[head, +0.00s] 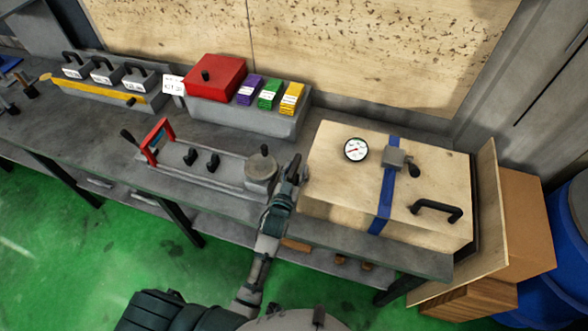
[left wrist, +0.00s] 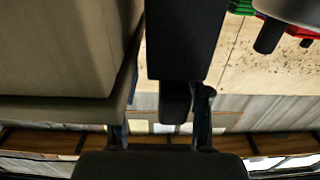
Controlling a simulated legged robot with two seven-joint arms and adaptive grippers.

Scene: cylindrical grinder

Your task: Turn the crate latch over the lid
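The pale wooden crate (head: 335,185) stands on the right part of the bench with its lid down. A blue strap (head: 385,196) runs across it. The crate latch, a grey block with a black knob (head: 397,158), sits on the lid by the strap. How far it is turned is hard to tell. My left gripper (head: 294,168) is upright beside the crate's left edge, well away from the latch. Its fingers are seen edge-on, and I cannot tell their opening. The left wrist view shows dark finger parts (left wrist: 175,100) beside a beige wall. My right gripper is out of view.
A dial gauge (head: 356,150) and a black handle (head: 437,210) stand up from the lid. Left of my gripper is a grey fixture with a round part (head: 261,172). Behind is a tray with a red box (head: 215,77). A wooden board (head: 488,210) leans at the right.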

